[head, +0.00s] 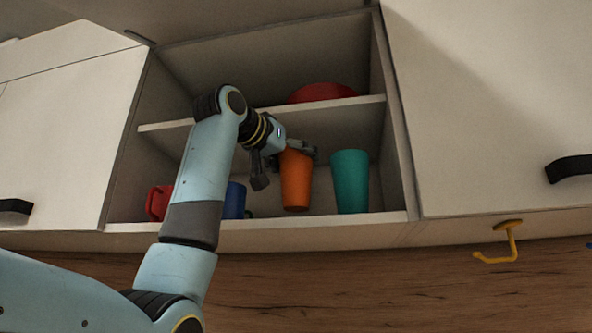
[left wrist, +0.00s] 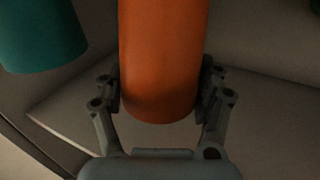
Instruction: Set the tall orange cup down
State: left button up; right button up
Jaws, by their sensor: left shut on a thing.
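The tall orange cup (head: 295,182) is upright in the open cabinet, at the lower shelf. My left gripper (head: 303,150) is shut on it near its top. In the left wrist view the orange cup (left wrist: 162,60) sits between the two fingers of the left gripper (left wrist: 160,95), one on each side. The cup's base is close to the shelf board, and I cannot tell whether it touches. My right gripper is in neither view.
A teal cup (head: 350,182) stands just right of the orange cup. A blue mug (head: 235,200) and a red mug (head: 158,202) stand to the left, partly behind my arm. A red dish (head: 322,92) is on the upper shelf (head: 370,100). A yellow hook (head: 508,243) hangs below the cabinet.

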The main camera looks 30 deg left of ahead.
aim_at(296, 174)
pick_arm(q)
notch_tip(296, 174, down, 2)
jog(key=shift+f+p, duration=0.25)
jog(key=shift+p, duration=0.05)
jog(key=shift+w+f+p, duration=0.2)
jog(key=shift+f+p, duration=0.15)
jog(key=shift+f, duration=0.1)
jog(key=shift+f, duration=0.1)
jog(key=shift+f, duration=0.15)
jog(key=o, duration=1.1)
jog(key=shift+o, duration=0.2)
jog(key=shift+r, duration=0.2)
